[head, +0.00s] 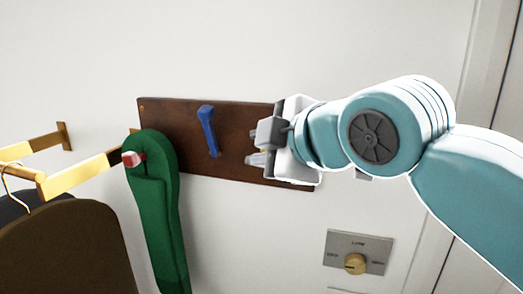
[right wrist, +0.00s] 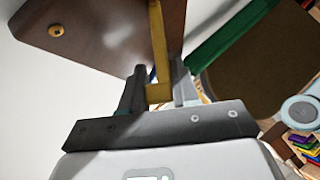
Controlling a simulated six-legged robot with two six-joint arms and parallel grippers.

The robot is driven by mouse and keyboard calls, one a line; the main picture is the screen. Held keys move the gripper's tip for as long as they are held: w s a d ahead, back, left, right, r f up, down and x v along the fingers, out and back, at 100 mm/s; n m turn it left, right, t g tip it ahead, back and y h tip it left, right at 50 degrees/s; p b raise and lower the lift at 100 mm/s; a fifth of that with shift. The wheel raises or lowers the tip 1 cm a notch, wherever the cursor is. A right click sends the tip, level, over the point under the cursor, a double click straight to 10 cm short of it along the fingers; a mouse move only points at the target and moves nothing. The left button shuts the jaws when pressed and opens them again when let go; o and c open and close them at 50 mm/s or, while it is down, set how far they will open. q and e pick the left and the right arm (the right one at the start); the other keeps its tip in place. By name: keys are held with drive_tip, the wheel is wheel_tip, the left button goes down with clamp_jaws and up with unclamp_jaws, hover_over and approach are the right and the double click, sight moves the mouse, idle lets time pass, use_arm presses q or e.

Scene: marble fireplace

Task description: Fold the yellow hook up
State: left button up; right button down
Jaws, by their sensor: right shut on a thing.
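The yellow hook (right wrist: 157,45) shows in the right wrist view as a narrow strip against the brown wooden board (right wrist: 100,28). Its end lies between the two fingers of my right gripper (right wrist: 159,92), which is shut on it. In the head view my right gripper (head: 259,147) is at the right part of the board (head: 240,118), and the yellow hook is hidden there behind the gripper. My left gripper is in neither view.
A blue hook (head: 209,132) is on the board, left of my right gripper. A brown garment (head: 70,250) hangs by a brass rail (head: 85,166). A dial plate (head: 375,248) is below right.

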drive_tip(key=shift+w+r, duration=0.1)
idle(0.5)
drive_tip(key=c, duration=0.9)
unclamp_jaws()
drive_tip(key=shift+w+d, duration=0.1)
drive_tip(key=shift+w, duration=0.05)
drive_tip(key=shift+s, duration=0.2)
drive_tip(key=b+v, duration=0.1)
drive_tip(key=v, duration=1.5)
drive_tip(key=shift+w+d+r, duration=0.1)
drive_tip(key=shift+r, duration=0.05)
